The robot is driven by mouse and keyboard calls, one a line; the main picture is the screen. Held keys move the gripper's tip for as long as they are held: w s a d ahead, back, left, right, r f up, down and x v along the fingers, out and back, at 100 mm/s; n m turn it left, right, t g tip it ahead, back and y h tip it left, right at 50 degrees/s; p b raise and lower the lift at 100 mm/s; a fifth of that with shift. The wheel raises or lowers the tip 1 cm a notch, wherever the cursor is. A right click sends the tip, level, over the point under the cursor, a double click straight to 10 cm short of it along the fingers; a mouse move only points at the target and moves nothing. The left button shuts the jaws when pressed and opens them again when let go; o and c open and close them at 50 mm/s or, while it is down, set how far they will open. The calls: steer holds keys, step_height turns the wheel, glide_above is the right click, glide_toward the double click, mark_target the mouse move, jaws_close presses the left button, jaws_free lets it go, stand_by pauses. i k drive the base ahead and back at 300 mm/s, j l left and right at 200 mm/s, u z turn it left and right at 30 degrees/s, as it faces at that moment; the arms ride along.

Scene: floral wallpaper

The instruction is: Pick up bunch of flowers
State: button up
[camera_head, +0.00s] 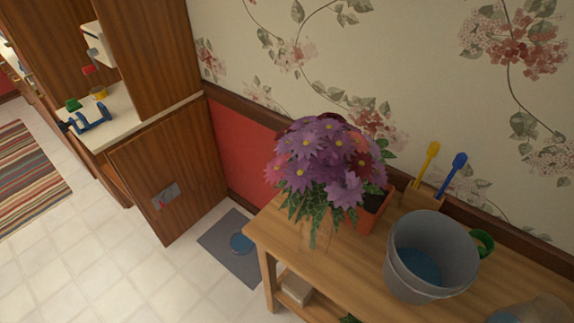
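A bunch of flowers (322,155), mostly purple with some pink and dark red blooms and green leaves below, stands upright near the left end of a wooden table (345,275). A pale brown shape under the leaves looks like its base or holder, but I cannot tell which. An orange-red pot (374,212) stands just behind and to the right, partly hidden by the blooms. My gripper is not in view.
A grey bucket (432,255) stands right of the flowers. Behind it are a wooden holder (422,196) with yellow and blue tools and a green round object (483,243). A wallpapered wall borders the table's back. Tiled floor (150,275) is open at the left.

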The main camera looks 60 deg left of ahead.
mark_target(326, 178)
steer(key=u, duration=2.1)
steer(key=j+z, duration=0.45)
steer(key=k+j+z, duration=0.1)
steer(key=j+z, duration=0.2)
steer(key=z, duration=0.15)
steer(key=k+j+z, duration=0.1)
steer(key=j+z, duration=0.3)
steer(key=l, duration=0.1)
